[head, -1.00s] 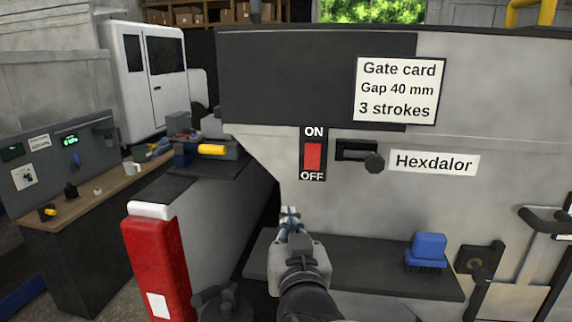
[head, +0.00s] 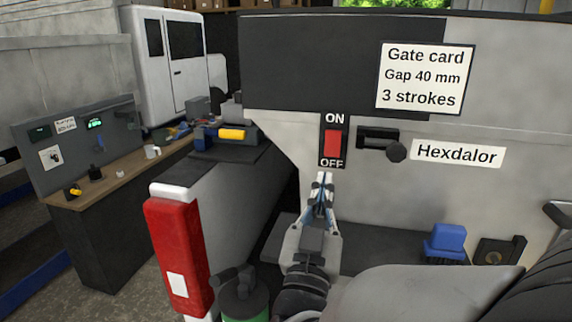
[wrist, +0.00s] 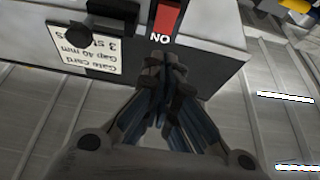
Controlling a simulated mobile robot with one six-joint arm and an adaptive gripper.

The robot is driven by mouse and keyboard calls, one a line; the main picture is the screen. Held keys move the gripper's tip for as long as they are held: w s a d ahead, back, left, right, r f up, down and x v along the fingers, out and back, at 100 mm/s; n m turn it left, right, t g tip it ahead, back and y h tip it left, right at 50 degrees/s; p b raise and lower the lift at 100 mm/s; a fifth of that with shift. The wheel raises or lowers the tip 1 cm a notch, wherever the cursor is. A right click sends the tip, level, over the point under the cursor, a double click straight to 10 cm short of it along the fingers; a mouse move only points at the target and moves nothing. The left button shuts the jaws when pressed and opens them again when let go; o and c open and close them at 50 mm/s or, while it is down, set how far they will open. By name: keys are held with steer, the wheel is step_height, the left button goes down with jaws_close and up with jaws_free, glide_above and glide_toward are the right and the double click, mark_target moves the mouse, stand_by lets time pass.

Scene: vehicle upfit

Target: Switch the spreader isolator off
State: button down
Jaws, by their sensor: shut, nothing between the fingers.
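The spreader isolator is a red rocker (head: 333,143) in a black plate on the grey panel, with ON above it and OFF below. I cannot tell which way the rocker is tipped. My gripper (head: 322,177) is shut and empty, its fingertips just under the OFF label in the head view. In the wrist view the picture is turned over. There my fingertips (wrist: 162,62) appear beside the ON label, with part of the red rocker (wrist: 167,16) beyond. The OFF end is cut off there. No contact with the switch is evident.
A black latch with a round knob (head: 396,152) sits right of the switch, beside the Hexdalor label (head: 458,153). The gate card (head: 424,78) is above. A dark ledge (head: 385,246) below carries a blue block (head: 445,240). A red post (head: 177,250) stands left.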

steer(key=p, duration=0.2)
glide_toward(334, 141)
step_height(334, 141, up, 4)
steer(key=w, duration=0.2)
steer(key=w+d+f, duration=0.1)
steer(key=shift+w+d+f, duration=0.1)
steer(key=shift+w, duration=0.3)
steer(key=shift+w+d+f, duration=0.1)
steer(key=shift+w, duration=0.2)
steer(key=b, duration=0.2)
steer(key=f+b, duration=0.1)
steer(key=b, duration=0.1)
steer(key=shift+w+f+t, duration=0.15)
steer(key=shift+w+t, duration=0.15)
steer(key=shift+t, duration=0.1)
steer(key=shift+r, duration=0.3)
steer(key=shift+d, duration=0.1)
steer(key=shift+b, duration=0.3)
